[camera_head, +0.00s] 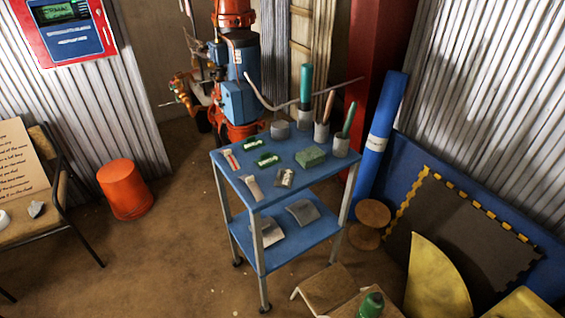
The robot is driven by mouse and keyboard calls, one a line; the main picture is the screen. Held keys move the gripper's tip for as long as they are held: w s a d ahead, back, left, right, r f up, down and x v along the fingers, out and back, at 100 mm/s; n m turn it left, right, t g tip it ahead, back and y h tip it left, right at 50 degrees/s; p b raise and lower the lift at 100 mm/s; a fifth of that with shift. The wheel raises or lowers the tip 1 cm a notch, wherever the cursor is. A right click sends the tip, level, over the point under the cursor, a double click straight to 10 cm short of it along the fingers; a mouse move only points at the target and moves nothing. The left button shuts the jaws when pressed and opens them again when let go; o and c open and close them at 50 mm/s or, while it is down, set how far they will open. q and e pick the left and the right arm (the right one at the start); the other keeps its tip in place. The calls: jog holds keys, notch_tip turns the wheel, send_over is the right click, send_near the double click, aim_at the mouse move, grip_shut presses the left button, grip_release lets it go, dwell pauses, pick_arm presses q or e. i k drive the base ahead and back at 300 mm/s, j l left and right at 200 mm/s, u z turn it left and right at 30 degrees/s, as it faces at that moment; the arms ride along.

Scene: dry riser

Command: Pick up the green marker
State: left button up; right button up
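A blue two-tier cart (240,170) stands in the middle of the view. At its back right, a slim green stick, which may be the green marker (349,119), stands tilted in a grey cup (341,146). To its left, a brown stick (328,106) stands in another grey cup (321,132), and a thicker teal-green cylinder (306,84) stands upright in a third holder (305,118). Two small green items (254,143) (267,160) lie flat towards the left of the top; I cannot tell what they are. Neither of my grippers shows in the view.
A green block (311,156) and small packets (284,178) lie on the cart top. A stool (325,288) and a green-topped object (372,304) stand in front. An orange bucket (125,189) and a chair (62,190) are left. Bare floor (165,255) lies left of the cart.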

aim_at(266, 160)
jog(key=z, duration=3.35)
jog(key=k+j+z, duration=0.25)
jog(key=k+j, duration=0.8)
jog(key=k, duration=0.05)
